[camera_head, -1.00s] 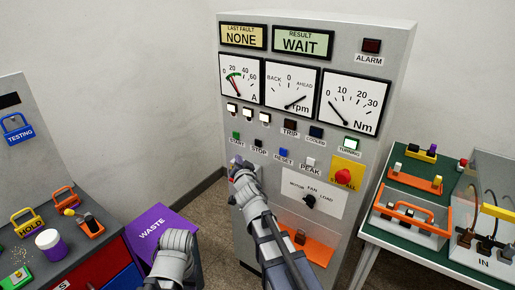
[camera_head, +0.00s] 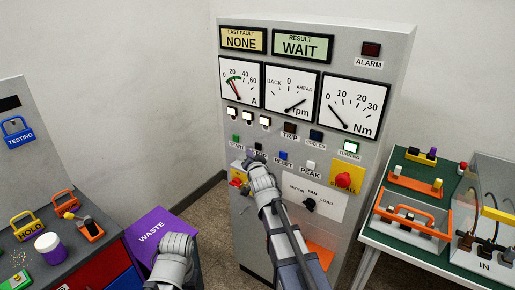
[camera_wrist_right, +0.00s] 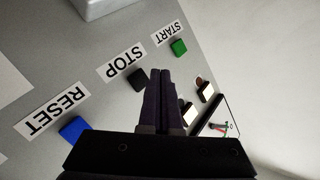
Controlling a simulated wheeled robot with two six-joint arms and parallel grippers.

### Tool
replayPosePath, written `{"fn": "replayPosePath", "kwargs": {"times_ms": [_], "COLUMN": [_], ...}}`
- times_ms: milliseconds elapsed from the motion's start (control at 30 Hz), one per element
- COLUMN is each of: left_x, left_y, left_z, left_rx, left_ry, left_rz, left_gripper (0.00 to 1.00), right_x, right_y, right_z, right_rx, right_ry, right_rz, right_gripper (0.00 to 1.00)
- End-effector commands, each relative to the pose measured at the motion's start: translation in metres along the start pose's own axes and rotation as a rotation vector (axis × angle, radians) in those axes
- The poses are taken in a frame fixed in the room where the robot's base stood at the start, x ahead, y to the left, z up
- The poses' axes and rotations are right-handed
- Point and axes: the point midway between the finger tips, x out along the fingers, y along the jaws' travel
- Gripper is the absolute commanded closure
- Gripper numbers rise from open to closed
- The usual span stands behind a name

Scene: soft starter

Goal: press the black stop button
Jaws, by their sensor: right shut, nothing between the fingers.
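My right gripper (camera_wrist_right: 160,74) is shut and empty. Its fingertips are just beside the stop button in that view; I cannot tell whether they touch the panel. In the head view my right gripper (camera_head: 255,156) is at the button row of the grey cabinet (camera_head: 385,60), and it largely hides the stop button and its label. Of my left arm only a link shows at the bottom; its fingers do not show.
The lit TURNING lamp (camera_head: 351,147) is green, and the result display (camera_head: 302,45) reads WAIT. A red stop-all button (camera_head: 343,180) and a rotary switch (camera_head: 309,204) are lower right. A purple waste bin (camera_head: 150,228) stands left; a green-topped table (camera_head: 402,254) stands right.

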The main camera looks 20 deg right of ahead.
Motion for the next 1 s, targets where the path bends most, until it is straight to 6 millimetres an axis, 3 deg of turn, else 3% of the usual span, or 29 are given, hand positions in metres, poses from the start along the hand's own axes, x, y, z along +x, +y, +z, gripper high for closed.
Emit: {"fn": "replayPosePath", "kwargs": {"times_ms": [300, 1000], "left_x": [0.0, 0.0], "left_y": [0.0, 0.0], "left_z": [0.0, 0.0], "left_rx": [0.0, 0.0], "left_ry": [0.0, 0.0], "left_rz": [0.0, 0.0], "left_gripper": [0.5, 0.5], "right_x": [0.014, 0.015], "right_y": [0.01, 0.011], "right_z": [-0.01, -0.011], "right_rx": [0.0, -0.001], "right_ry": [0.0, 0.0], "right_rz": [0.0, 0.0], "right_gripper": [1.0, 1.0]}}
